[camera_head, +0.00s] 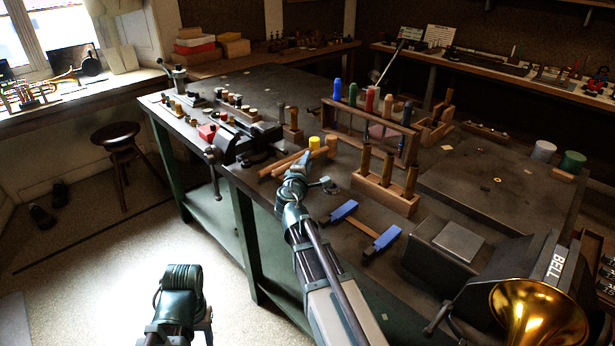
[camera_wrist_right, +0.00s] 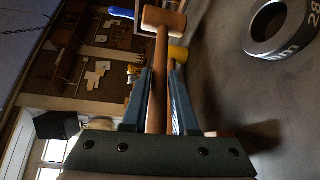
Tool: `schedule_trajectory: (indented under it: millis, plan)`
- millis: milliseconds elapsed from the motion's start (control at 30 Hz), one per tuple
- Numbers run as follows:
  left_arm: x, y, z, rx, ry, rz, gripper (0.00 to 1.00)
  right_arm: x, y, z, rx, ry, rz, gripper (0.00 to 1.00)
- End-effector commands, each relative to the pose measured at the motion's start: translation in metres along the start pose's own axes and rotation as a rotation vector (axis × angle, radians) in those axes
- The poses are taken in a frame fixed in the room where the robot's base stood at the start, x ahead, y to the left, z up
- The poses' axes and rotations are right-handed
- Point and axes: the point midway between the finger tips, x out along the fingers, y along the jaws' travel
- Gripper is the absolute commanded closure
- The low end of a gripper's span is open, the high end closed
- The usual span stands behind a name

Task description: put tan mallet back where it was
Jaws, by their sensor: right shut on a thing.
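The tan mallet has a short cylindrical wooden head (camera_head: 331,146) and a light wooden handle. My right gripper (camera_head: 305,158) is over the near part of the bench, shut on this handle. In the right wrist view the handle (camera_wrist_right: 160,85) runs between the fingers of my right gripper (camera_wrist_right: 158,100), and the tan head (camera_wrist_right: 164,19) is beyond the fingertips. A yellow-headed mallet (camera_head: 314,142) is close beside it, and its yellow head (camera_wrist_right: 178,53) shows behind the handle. I cannot tell whether the tan mallet touches the bench. The left gripper's fingers do not show.
A wooden block with upright tools (camera_head: 383,194) stands right of my right gripper. A rack with coloured handles (camera_head: 370,122) stands behind, a vise (camera_head: 243,140) at left. A brass bell (camera_head: 538,318) is at front right.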

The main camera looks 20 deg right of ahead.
Motion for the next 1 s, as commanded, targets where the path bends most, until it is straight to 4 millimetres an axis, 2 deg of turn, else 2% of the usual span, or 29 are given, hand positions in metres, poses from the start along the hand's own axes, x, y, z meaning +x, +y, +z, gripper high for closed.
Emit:
schedule_trajectory:
  millis: [333, 733, 767, 800, 900, 1000]
  plan:
    - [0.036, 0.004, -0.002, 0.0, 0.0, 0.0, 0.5, 0.003, -0.036, -0.004, -0.001, 0.0, 0.001, 1.0]
    - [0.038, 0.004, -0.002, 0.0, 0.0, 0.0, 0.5, 0.003, -0.038, -0.004, -0.001, 0.0, 0.001, 1.0]
    - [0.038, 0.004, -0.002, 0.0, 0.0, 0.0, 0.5, 0.003, -0.038, -0.004, 0.0, 0.0, 0.0, 0.7]
    - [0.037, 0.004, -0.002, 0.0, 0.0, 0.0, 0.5, 0.003, -0.037, -0.004, 0.0, 0.0, 0.0, 0.62]
    - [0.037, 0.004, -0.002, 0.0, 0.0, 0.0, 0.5, 0.003, -0.037, -0.004, 0.0, 0.0, 0.0, 0.44]
    - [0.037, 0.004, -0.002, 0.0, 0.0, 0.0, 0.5, 0.003, -0.037, -0.004, 0.0, 0.0, 0.0, 0.43]
